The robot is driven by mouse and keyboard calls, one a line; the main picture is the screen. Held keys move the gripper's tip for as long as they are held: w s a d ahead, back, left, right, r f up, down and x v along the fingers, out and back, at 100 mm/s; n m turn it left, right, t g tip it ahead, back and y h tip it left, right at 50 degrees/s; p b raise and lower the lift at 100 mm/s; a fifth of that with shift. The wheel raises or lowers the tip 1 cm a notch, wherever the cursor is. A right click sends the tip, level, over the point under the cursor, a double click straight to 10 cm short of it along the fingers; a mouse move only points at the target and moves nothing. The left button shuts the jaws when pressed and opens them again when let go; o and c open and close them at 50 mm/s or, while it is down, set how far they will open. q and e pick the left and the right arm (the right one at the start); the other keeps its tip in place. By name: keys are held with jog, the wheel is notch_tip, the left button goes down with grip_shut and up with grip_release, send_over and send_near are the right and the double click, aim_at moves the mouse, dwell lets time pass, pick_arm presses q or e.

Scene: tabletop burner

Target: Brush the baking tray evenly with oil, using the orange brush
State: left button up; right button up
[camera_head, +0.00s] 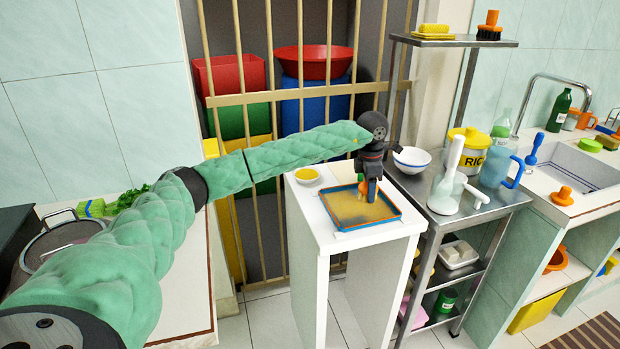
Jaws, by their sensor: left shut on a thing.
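The baking tray (397,213) lies on a narrow white stand, with a blue rim and a yellowish-brown inside. My left gripper (371,187) points down over the tray's back right part. It is shut on the orange brush (362,189), of which only a small orange part shows beside the fingers. The gripper hides the rest, and I cannot tell whether the bristles touch the tray. A small bowl of yellow oil (306,174) stands on the stand behind the tray's left corner. My right gripper is out of view.
A white bowl with a blue rim (411,159) sits close to the right of my gripper on a metal shelf unit (485,209). That unit also bears a rice tub (468,147), a white pestle and mortar and a blue jug (495,168). Wooden bars (290,95) stand behind.

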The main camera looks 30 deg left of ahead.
pick_arm(q)
jog(key=shift+w+a, duration=0.65)
jog(key=shift+a, duration=0.1)
jog(key=shift+r, duration=0.3)
jog(key=o, duration=0.9)
jog(key=c, duration=1)
jog(key=shift+r+p, duration=1.2)
jog(key=shift+r, duration=2.15)
jog(key=shift+c, duration=0.2)
